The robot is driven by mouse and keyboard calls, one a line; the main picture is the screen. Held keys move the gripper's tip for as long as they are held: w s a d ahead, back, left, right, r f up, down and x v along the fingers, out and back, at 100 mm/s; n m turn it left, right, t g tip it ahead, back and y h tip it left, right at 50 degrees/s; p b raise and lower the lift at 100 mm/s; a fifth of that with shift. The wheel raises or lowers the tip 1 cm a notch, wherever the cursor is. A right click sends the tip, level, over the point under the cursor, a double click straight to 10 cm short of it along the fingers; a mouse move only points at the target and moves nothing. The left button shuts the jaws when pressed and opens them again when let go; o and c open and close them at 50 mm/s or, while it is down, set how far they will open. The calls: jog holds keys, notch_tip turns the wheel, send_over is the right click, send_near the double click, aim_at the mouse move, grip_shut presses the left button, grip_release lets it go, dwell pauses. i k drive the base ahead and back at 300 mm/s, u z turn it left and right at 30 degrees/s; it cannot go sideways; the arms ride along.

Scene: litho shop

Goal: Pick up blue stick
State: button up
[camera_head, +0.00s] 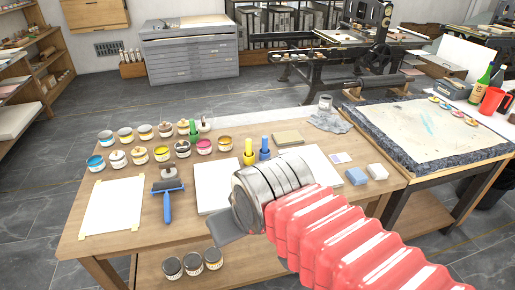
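A short upright blue stick (264,149) with a wider base stands on the wooden table, just behind my arm. A similar yellow stick (249,153) stands close to its left. My gripper (228,228) is low in the picture at the end of the red ribbed arm, over the table's front part. It is nearer to me than the blue stick and apart from it in the picture. One grey flat finger shows at the left; the rest is hidden behind the round metal wrist, so its opening does not show.
A green stick (194,131) stands among several ink jars (162,153). A blue-handled roller (167,196) and white sheets (113,206) lie left. A tan block (289,138) lies behind the blue stick. A stone-topped table (428,128) adjoins.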

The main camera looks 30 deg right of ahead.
aim_at(265, 137)
jog(key=u, duration=0.6)
jog(key=k, duration=0.95)
jog(key=z, duration=1.05)
jog(key=i, duration=0.7)
